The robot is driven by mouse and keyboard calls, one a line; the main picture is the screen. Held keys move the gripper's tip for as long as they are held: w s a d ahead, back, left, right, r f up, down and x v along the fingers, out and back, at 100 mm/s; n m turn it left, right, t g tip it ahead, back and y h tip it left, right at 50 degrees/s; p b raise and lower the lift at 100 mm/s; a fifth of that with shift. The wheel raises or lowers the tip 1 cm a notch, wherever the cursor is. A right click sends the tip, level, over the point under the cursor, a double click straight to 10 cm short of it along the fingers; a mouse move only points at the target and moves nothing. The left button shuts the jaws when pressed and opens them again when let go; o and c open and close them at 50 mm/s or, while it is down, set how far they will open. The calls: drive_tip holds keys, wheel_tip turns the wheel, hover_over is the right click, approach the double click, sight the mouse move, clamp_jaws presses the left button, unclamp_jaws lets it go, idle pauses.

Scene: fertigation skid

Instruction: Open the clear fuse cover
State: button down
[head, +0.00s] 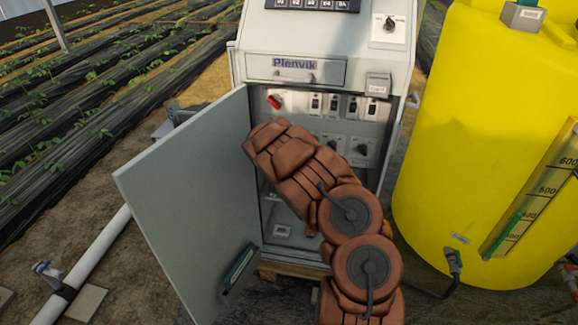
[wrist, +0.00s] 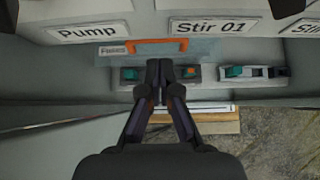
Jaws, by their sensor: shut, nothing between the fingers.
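The clear fuse cover (wrist: 200,53) is a pale bluish see-through pane with an orange handle strip (wrist: 165,45) along its upper edge and a small "Fuses" label at its left. It lies just above a row of teal fuse holders (wrist: 130,73) in the wrist view. I cannot tell how far it is swung. My gripper (wrist: 158,63) is shut and empty. Its tips are just under the orange strip and overlap the pane; I cannot tell whether they touch it. In the head view my arm hides the gripper and the cover inside the open cabinet (head: 235,67).
The grey cabinet door (head: 190,200) stands swung open at the left. Switches with a "Pump" label (wrist: 88,33) and a "Stir 01" label (wrist: 212,27) sit above the cover. A red switch handle (head: 274,101) is inside, upper left. A yellow tank (head: 490,130) stands close at the right.

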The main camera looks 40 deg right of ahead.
drive_tip(key=v, duration=0.6)
drive_tip(key=shift+s+a+r, duration=0.2)
drive_tip(key=shift+s+r, duration=0.05)
